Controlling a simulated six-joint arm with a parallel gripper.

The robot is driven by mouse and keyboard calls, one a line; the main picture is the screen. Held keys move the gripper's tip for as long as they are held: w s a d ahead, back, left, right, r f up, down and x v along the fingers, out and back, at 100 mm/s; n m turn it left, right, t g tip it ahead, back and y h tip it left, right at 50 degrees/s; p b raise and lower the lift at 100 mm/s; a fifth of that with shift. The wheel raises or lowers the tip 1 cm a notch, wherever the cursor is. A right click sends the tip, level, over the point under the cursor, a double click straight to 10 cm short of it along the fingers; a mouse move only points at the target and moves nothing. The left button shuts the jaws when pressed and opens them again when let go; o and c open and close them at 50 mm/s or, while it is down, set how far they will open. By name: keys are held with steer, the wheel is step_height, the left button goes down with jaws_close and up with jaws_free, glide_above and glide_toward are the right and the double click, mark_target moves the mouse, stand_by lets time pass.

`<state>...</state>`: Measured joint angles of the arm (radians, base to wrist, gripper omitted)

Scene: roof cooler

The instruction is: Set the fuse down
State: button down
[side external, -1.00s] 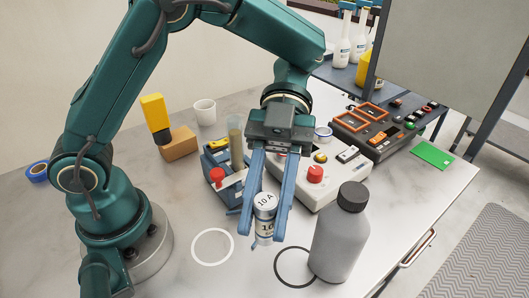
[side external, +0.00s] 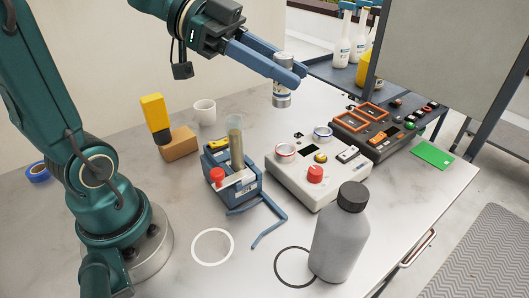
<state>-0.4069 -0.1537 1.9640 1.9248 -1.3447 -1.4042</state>
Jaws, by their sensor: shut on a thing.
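The fuse (side external: 282,97) is a silvery cylinder with a pale label. It is held roughly upright between the two blue fingers of my gripper (side external: 296,77), which is shut on it. The fingers cover its middle. The fuse is raised high in the picture, clear of the table, and appears above the back of the white control box (side external: 325,187). Its print is too small to read now.
A white ring (side external: 213,262) and a black ring (side external: 277,266) mark the front of the table (side external: 180,220). A grey bottle (side external: 340,240) stands at the black ring. A blue caddy (side external: 240,188) holds a tube. The orange-framed panel (side external: 372,140) is at back right.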

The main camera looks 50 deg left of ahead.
steer(key=w+a+f+n+t+y, duration=0.35)
steer(key=w+a+n+y, duration=0.2)
steer(key=a, duration=0.35)
steer(key=w+a+f+n+t+y, duration=0.35)
steer(key=w+a+n+y, duration=0.2)
steer(key=a, duration=0.35)
steer(key=shift+s+a+f+n+g+y, duration=0.2)
steer(key=shift+a+f+n+y, duration=0.55)
steer(key=shift+f, duration=1.85)
steer(key=shift+s+a+f+n+g+y, duration=0.1)
steer(key=shift+s+a+f+n+y, duration=0.15)
steer(key=shift+a+f, duration=1.65)
steer(key=shift+s+a+f+n+g+y, duration=0.15)
steer(key=shift+f+n+y, duration=0.35)
steer(key=shift+f, duration=2.8)
steer(key=shift+s+f, duration=0.1)
steer(key=shift+f, duration=0.65)
steer(key=c, duration=0.5)
jaws_free()
steer(key=shift+d, duration=0.1)
steer(key=shift+c, duration=0.2)
